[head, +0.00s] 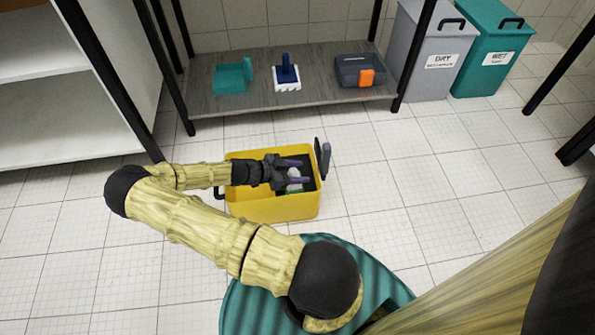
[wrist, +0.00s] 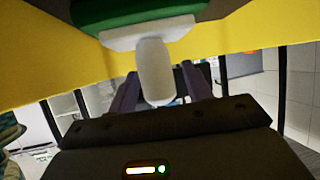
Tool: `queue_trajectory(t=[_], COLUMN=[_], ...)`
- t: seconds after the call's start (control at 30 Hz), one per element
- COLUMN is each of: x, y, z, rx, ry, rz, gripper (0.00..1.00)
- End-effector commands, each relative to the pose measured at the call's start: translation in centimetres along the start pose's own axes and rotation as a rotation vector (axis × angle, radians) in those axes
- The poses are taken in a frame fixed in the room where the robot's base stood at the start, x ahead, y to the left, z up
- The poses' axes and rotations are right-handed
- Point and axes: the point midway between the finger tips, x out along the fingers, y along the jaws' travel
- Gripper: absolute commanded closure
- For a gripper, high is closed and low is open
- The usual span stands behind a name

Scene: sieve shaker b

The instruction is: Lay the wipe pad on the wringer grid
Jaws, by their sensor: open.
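The wipe pad (head: 294,186) has a green underside, a white plate and a white knob handle. It is inside the yellow bucket (head: 268,209), over a dark surface (head: 310,168) that may be the wringer grid. It also shows upside down in the wrist view (wrist: 153,62), with the handle pointing toward my gripper. My gripper (head: 303,173) reaches in over the bucket from the left. Its two purple fingers (wrist: 158,85) are open, one on each side of the white handle. Whether they touch it, I cannot tell. The arm partly hides the pad and bucket interior.
The bucket has a dark upright lever (head: 323,158) at its right. A shelf (head: 232,103) behind holds a teal dustpan-like item (head: 233,78), a blue-handled brush (head: 287,76) and a dark box (head: 360,71). Grey (head: 425,60) and teal bins (head: 490,55) stand back right. Floor right is clear.

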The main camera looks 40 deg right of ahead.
Motion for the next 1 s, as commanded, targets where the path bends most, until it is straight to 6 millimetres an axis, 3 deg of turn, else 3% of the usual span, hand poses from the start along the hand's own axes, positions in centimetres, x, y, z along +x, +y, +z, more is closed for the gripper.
queue_trajectory(t=[0.27,0.7,1.0], x=[-2.9,-10.9,-12.0], y=[-0.1,-0.1,0.0], z=[-0.4,-0.3,0.0], rx=[-0.002,-0.001,0.0], ry=[-0.001,0.0,0.001], rz=[-0.004,-0.004,0.0], gripper=[0.5,0.5,0.5])
